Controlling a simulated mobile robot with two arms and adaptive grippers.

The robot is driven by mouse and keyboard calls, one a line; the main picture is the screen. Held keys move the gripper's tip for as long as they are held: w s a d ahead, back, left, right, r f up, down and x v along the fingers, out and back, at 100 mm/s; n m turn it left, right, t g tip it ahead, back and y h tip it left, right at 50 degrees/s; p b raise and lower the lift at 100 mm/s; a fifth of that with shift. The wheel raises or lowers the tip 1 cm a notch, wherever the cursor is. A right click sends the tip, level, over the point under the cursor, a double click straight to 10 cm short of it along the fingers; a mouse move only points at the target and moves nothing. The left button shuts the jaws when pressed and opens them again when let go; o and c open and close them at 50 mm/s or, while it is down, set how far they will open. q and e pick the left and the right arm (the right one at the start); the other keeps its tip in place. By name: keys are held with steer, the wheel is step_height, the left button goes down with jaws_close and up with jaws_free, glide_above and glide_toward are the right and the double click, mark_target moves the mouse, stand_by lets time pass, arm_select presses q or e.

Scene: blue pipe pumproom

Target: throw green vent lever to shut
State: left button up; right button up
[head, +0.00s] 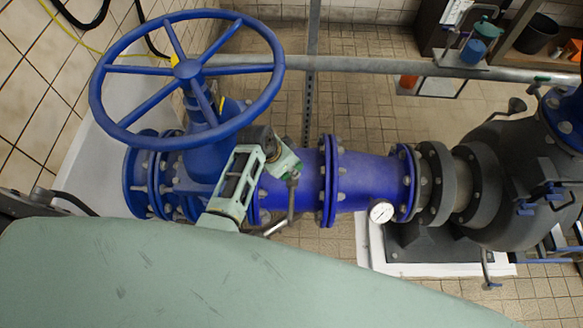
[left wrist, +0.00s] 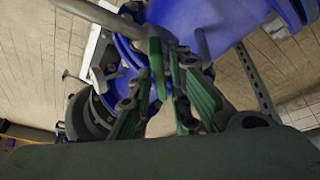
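My left gripper (head: 288,163) is at the blue pipe, just below and right of the handwheel, next to small grey fittings. In the left wrist view its two fingers (left wrist: 167,75) converge to a narrow gap. An upright green strip (left wrist: 156,68) shows at the fingertips and looks like the green vent lever, but I cannot tell it surely from a finger pad. A small dark green patch (head: 297,169) shows by the fingertips in the head view. Whether the fingers touch or grip the lever is unclear. My right gripper is out of view.
The large blue handwheel (head: 187,69) stands close above my left gripper. The blue flanged pipe (head: 365,178) with a dial gauge (head: 381,212) runs right to a dark pump (head: 510,185). A grey rail (head: 400,66) crosses behind. A tiled wall (head: 35,90) is at left.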

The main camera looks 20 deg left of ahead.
arm_select(q)
jaws_close()
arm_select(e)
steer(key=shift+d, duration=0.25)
arm_select(q)
steer(key=shift+a, duration=0.1)
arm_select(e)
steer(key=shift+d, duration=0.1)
